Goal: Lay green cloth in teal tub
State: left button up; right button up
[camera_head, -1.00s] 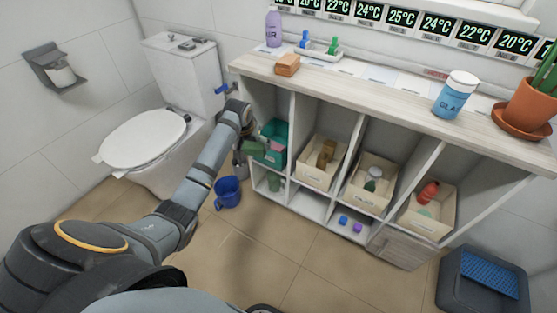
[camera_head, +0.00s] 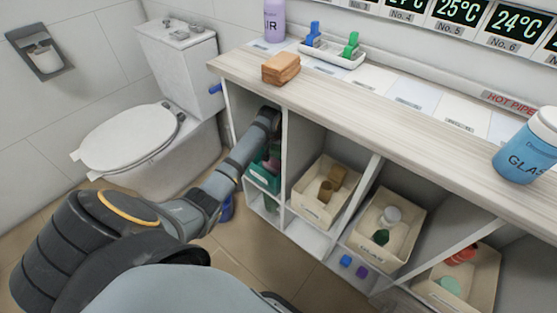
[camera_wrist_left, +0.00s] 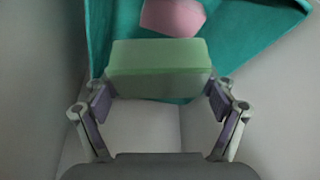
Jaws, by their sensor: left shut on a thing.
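The green cloth (camera_wrist_left: 158,68) looks like a folded pale green block in the left wrist view. My left gripper (camera_wrist_left: 158,88) is shut on it, with one finger at each side. The teal tub (camera_head: 263,182) stands in the leftmost compartment of the shelf unit. In the left wrist view the tub (camera_wrist_left: 240,35) lies just beyond and behind the cloth, with a pink item (camera_wrist_left: 173,15) inside. I cannot tell whether the cloth touches the tub. In the head view my left wrist reaches into that compartment and largely hides the gripper and cloth. My right gripper is not in view.
Upright dividers flank the tub's compartment, under the wooden top (camera_head: 350,95). Cream bins (camera_head: 312,208) fill compartments to the right. A sponge-like brown block (camera_head: 281,68) sits on the top. A blue bucket (camera_head: 227,208) on the floor is partly behind my arm. A toilet (camera_head: 130,140) stands left.

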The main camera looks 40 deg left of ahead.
aim_at(279, 162)
pick_arm(q)
notch_tip(279, 162, down, 2)
jog(key=shift+f+b, duration=0.35)
notch_tip(279, 162, down, 3)
jog(key=shift+f+b, duration=0.1)
jog(key=shift+b, duration=0.55)
jog(key=shift+f, duration=0.2)
jog(key=shift+r, duration=0.15)
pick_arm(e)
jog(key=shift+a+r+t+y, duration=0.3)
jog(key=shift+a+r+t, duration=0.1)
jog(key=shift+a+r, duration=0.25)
pick_arm(q)
jog(key=shift+f, duration=0.6)
jog(key=o, duration=0.8)
jog(key=shift+o, duration=0.2)
